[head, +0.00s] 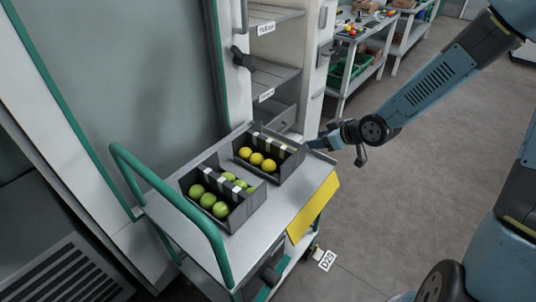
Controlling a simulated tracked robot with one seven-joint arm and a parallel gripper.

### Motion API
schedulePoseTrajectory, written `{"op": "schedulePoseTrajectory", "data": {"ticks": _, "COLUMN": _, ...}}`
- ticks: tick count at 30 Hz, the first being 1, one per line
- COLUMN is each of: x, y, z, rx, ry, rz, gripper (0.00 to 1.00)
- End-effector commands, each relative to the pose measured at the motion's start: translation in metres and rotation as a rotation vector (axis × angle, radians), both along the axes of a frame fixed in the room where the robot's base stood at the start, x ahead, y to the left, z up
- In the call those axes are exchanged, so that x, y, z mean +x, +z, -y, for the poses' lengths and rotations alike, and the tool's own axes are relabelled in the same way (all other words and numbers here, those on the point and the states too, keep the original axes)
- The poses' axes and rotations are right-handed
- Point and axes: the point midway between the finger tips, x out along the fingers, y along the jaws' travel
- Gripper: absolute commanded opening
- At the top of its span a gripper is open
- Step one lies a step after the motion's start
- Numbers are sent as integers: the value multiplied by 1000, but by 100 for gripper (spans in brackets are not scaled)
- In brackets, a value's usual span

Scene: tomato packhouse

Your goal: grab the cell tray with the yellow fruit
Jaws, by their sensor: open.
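The cell tray with the yellow fruit (291,169) is a dark grey box on the far end of a trolley top. A row of yellow fruit (257,159) shows in its near part, with a divider with white marks behind. My gripper (312,146) is at the tray's right end, at the end of my arm reaching in from the right. It is open. Its fingertips are small and partly hidden, and I cannot tell whether they touch the tray wall. A second dark tray (237,220) with green fruit (208,200) sits nearer on the same top, left of the yellow one.
The trolley (274,228) has a green handle rail (207,224) at left and a yellow panel (313,207) at right. An open cabinet with labelled shelves (275,75) stands directly behind. Benches (358,37) with produce stand further back. The floor at right is clear.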

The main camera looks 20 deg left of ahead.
Motion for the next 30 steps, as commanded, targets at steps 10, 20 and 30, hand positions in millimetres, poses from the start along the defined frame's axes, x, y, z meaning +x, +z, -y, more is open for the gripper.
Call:
{"op": "schedulePoseTrajectory", "data": {"ticks": 10, "x": -12, "y": -4, "z": -44, "rx": 200, "ry": 96, "rz": 11, "gripper": 52}}
{"op": "schedulePoseTrajectory", "data": {"ticks": 20, "x": -3, "y": -18, "z": -72, "rx": 212, "ry": 102, "rz": 14, "gripper": 52}}
{"op": "schedulePoseTrajectory", "data": {"ticks": 30, "x": 13, "y": -40, "z": -108, "rx": 211, "ry": 99, "rz": 14, "gripper": 52}}
